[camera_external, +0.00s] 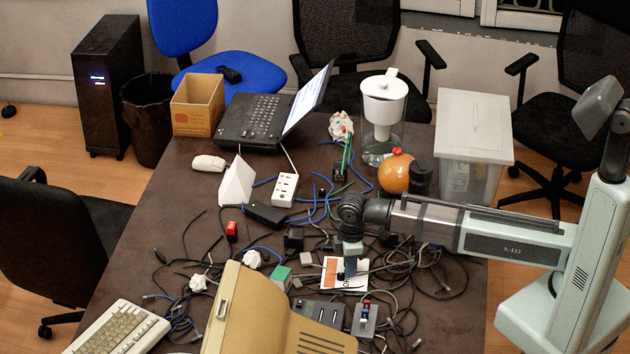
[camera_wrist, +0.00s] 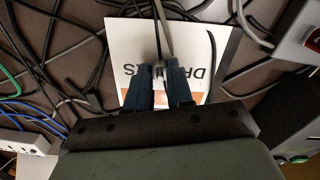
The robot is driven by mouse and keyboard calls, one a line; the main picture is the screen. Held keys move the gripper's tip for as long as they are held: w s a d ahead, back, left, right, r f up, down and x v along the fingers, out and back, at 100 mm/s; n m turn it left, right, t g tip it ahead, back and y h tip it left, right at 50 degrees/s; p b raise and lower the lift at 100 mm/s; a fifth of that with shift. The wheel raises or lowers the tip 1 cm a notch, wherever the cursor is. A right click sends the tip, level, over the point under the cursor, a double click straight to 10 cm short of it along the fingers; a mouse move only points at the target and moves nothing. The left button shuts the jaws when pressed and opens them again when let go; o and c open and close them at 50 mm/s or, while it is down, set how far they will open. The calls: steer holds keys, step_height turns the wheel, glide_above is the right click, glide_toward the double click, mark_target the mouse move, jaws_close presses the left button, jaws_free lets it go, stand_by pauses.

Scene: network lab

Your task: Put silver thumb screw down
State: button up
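My gripper (camera_external: 350,266) points down over the white and orange card (camera_external: 331,274) among the cables on the table. In the wrist view, the two dark blue fingers of my gripper (camera_wrist: 161,72) stand close together with a narrow gap, over the card (camera_wrist: 128,50) with upside-down lettering. Something thin and grey shows in or behind the gap. I cannot tell whether it is the silver thumb screw or a cable. I cannot make out the thumb screw in the external view. Whether the fingertips touch the card is unclear.
Tangled black cables (camera_wrist: 60,50) surround the card. A beige case (camera_external: 240,315), a green-and-white block (camera_external: 281,277) and a switch box (camera_external: 364,320) stand near. Behind are an orange round object (camera_external: 396,175) and a clear bin (camera_external: 472,140). Bare table shows at left (camera_external: 150,215).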

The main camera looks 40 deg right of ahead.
steer(key=o, duration=0.4)
steer(key=shift+o, duration=0.2)
steer(key=shift+r, duration=0.15)
step_height(320, 180, up, 12)
stand_by(0.6)
